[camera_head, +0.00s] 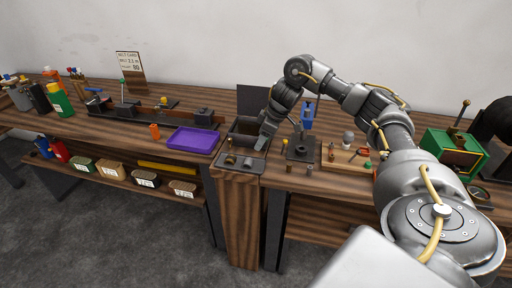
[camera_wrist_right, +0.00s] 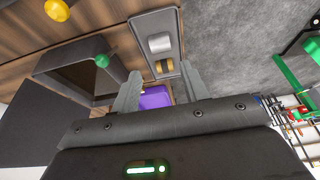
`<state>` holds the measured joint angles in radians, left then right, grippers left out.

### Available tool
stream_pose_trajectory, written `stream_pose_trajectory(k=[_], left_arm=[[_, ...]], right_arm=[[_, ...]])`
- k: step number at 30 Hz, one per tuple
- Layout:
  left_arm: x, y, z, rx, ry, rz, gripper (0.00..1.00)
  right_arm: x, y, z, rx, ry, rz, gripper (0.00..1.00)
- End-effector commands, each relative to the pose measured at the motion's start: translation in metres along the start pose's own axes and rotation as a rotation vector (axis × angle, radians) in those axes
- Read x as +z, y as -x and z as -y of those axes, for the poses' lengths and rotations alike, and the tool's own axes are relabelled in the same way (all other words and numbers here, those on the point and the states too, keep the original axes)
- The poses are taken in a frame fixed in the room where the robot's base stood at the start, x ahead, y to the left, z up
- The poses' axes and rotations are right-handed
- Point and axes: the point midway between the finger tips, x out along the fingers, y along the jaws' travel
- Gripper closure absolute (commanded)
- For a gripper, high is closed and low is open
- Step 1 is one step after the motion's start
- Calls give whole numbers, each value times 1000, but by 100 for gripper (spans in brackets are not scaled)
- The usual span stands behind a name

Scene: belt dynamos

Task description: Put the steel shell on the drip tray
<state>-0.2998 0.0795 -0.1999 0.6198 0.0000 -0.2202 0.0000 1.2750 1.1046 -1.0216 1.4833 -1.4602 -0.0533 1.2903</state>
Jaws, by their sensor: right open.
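My right gripper (camera_head: 262,143) hangs over the right side of a dark open box, beside a small grey tray (camera_head: 223,164). In the right wrist view its two fingers (camera_wrist_right: 160,82) are apart with nothing gripped. A silver cylinder, likely the steel shell (camera_wrist_right: 160,43), stands in the grey tray (camera_wrist_right: 139,26) beside a brass one (camera_wrist_right: 163,65), beyond the fingertips. In the head view the two cylinders are small and hard to tell apart. A flat purple tray (camera_head: 194,140) lies left of the grey one and looks empty; which tray is the drip tray is unclear. My left gripper is not seen.
The dark open box (camera_head: 238,136) stands behind the grey tray. A dark plate with a post (camera_head: 300,150) and a wooden board (camera_head: 345,158) with small parts lie to the right.

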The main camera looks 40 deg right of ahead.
Motion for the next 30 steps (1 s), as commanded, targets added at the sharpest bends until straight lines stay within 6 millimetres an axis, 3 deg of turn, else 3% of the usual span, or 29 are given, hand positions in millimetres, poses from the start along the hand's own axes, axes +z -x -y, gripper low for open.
stream_pose_trajectory(k=[7,17,20,23,26,27,30], left_arm=[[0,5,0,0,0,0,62],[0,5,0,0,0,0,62],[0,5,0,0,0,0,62],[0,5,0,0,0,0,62],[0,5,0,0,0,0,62],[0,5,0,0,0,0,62],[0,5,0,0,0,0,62]], right_arm=[[0,17,0,0,1,0,55],[0,17,1,-1,2,0,55],[-8,5,10,-16,38,-11,55],[-32,-27,41,-63,152,-66,55],[-68,-73,102,-144,319,-183,55],[-82,-89,130,-178,382,-244,55],[-110,-116,196,-246,495,-404,55]])
